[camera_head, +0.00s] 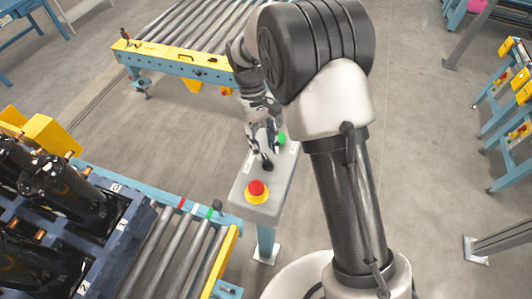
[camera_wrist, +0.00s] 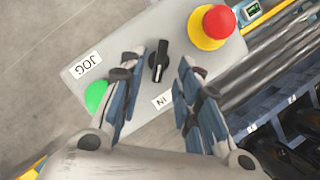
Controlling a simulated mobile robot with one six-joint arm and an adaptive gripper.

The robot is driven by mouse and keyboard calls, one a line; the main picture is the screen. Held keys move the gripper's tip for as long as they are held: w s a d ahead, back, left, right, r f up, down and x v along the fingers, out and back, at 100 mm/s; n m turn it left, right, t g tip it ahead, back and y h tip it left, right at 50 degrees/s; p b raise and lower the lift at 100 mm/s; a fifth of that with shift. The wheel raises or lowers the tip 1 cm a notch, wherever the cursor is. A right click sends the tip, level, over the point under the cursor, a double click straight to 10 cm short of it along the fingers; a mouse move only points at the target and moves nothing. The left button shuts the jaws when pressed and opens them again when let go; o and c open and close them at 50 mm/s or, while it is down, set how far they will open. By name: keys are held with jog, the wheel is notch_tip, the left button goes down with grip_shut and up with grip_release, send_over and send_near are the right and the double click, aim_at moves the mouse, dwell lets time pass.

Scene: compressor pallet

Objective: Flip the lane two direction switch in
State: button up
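The direction switch is a black rotary knob (camera_wrist: 159,60) on a grey control box (camera_wrist: 195,60). In the wrist view it stands between my gripper's (camera_wrist: 158,78) two spread fingers, with a gap on each side. A label reading "IN" (camera_wrist: 162,101) lies just below the knob and a label reading "JOG" (camera_wrist: 86,64) is at the left. The knob's pointer lies nearly upright in that view. In the head view my gripper (camera_head: 264,150) is over the control box (camera_head: 246,205), its fingers partly hiding the knob (camera_head: 267,166).
A red emergency button on a yellow base (camera_head: 257,190) sits at the near end of the box, and a green button (camera_wrist: 96,97) at the other end. A roller conveyor (camera_head: 180,250) with a blue pallet (camera_head: 115,245) of black compressors is at the left. Another conveyor (camera_head: 180,65) stands behind.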

jog(key=v, duration=0.8)
jog(key=shift+r, duration=0.1)
jog(key=s+d+r+m+t+y+b, duration=0.15)
jog(key=s+d+t+b, duration=0.25)
jog(key=s+d+b, duration=0.7)
jog(key=s+d+f+m+t+b, duration=0.1)
jog(key=s+d+f+t+b, duration=0.1)
jog(key=s+f+b, duration=0.3)
jog(key=s+d+f+m+t+b, duration=0.2)
jog(key=s+f+t+b, duration=0.1)
jog(key=s+f+b, duration=0.3)
jog(key=shift+s+f, duration=0.35)
jog(key=shift+s, duration=0.85)
